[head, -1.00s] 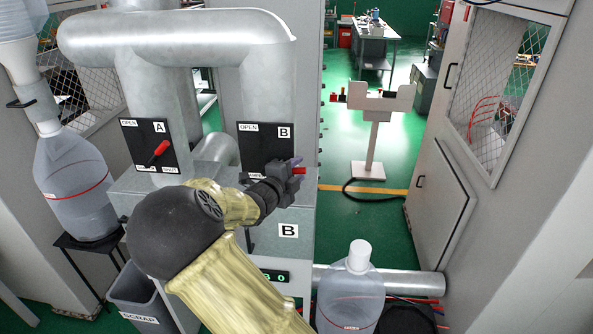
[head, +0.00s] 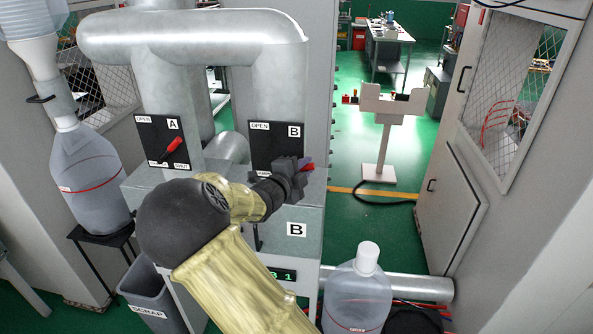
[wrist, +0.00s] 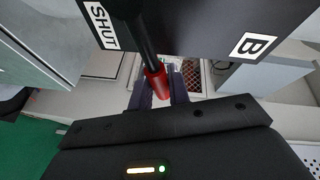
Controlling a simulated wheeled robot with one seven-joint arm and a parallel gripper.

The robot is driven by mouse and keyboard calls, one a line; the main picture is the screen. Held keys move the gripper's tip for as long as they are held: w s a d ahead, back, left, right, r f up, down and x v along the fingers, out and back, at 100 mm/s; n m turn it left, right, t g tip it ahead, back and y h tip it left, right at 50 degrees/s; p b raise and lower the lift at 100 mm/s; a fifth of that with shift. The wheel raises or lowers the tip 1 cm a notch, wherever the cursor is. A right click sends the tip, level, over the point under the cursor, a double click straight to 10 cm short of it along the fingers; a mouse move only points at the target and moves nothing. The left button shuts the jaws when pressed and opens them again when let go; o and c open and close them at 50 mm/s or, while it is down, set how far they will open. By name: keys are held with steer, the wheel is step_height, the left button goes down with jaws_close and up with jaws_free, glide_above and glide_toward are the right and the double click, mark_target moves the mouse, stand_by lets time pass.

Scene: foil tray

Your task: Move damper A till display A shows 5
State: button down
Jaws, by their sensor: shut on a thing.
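Damper A's black plate (head: 150,131) is on the left duct, and its red-tipped lever (head: 174,146) stands free of my gripper. My gripper (head: 302,166) is at the right duct, in front of damper B's plate (head: 262,143). In the wrist view, my gripper (wrist: 160,92) is shut on the red handle of damper B's lever (wrist: 156,80), beside a plate lettered SHUT and B (wrist: 215,25). A green-lit display (head: 283,275) under the B label (head: 296,229) ends in 1; my arm hides its left part. Display A is not visible, with my arm across that area.
A clear jug (head: 90,182) stands on a black stand at left, above a scrap bin (head: 150,298). Another jug (head: 357,295) stands at front right by a floor pipe (head: 425,289). Green floor is open to the right of the ducts, with a pale stand (head: 380,135) farther back.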

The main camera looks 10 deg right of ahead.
steer(key=shift+r, duration=0.1)
steer(key=c, duration=1.3)
jaws_free()
steer(key=shift+s+a+b, duration=0.3)
steer(key=shift+s+a, duration=0.1)
steer(key=shift+a, duration=0.15)
steer(key=b+v, duration=0.4)
steer(key=v, duration=1.2)
